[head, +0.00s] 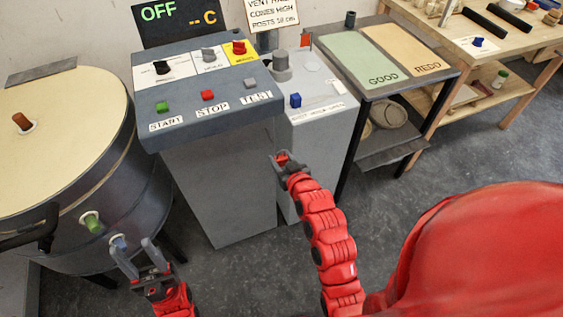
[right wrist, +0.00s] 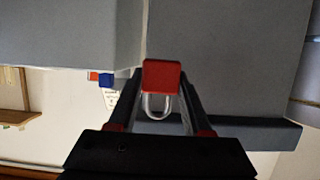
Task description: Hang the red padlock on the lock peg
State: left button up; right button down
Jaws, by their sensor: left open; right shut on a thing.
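The red padlock (right wrist: 161,76) is between the fingers of my right gripper (right wrist: 160,90) in the right wrist view, with its pale metal shackle in plain sight. In the head view a small red part of the padlock (head: 282,158) shows at my right gripper (head: 284,163), in front of the grey cabinets and below their tops. My left gripper (head: 133,252) is open and empty, low beside the round drum. I cannot tell for sure which fitting is the lock peg.
The control console (head: 205,125) has several buttons and knobs. The narrow grey cabinet (head: 322,130) beside it carries a blue knob (head: 295,100) and a grey cylinder. The round drum (head: 60,145) stands left, with green and blue fittings. A GOOD/REDO table (head: 362,65) stands right. Floor is clear between.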

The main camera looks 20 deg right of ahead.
send_near(266, 138)
jog(key=shift+w, duration=1.55)
jog(key=shift+x, duration=0.8)
jog(key=shift+w+f+b, duration=0.6)
jog(key=shift+f+b, duration=0.1)
jog(key=shift+b, duration=0.05)
jog(key=shift+c, duration=1.3)
grip_release()
